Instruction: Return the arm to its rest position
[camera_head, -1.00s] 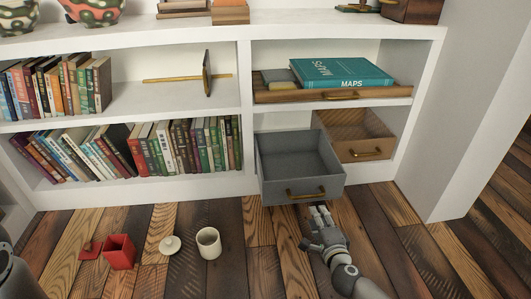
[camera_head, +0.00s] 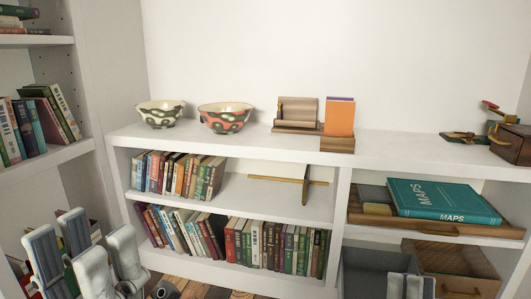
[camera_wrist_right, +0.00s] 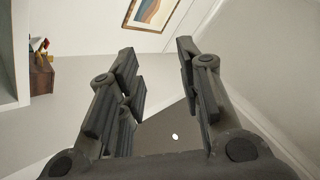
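My left gripper (camera_head: 84,242) is raised at the lower left of the head view, fingers pointing up and spread apart, with nothing visible between them. My right gripper (camera_head: 411,284) shows only partly at the bottom edge of the head view, in front of the grey drawer (camera_head: 368,262). In the right wrist view its dark fingers (camera_wrist_right: 158,62) are spread wide and empty. Most of the right arm is out of the head view.
A white shelf unit (camera_head: 250,143) holds books, bowls and a teal maps book (camera_head: 440,200). A wooden drawer (camera_head: 455,262) stands right of the grey one. A framed picture (camera_wrist_right: 153,12) hangs on the wall in the wrist view.

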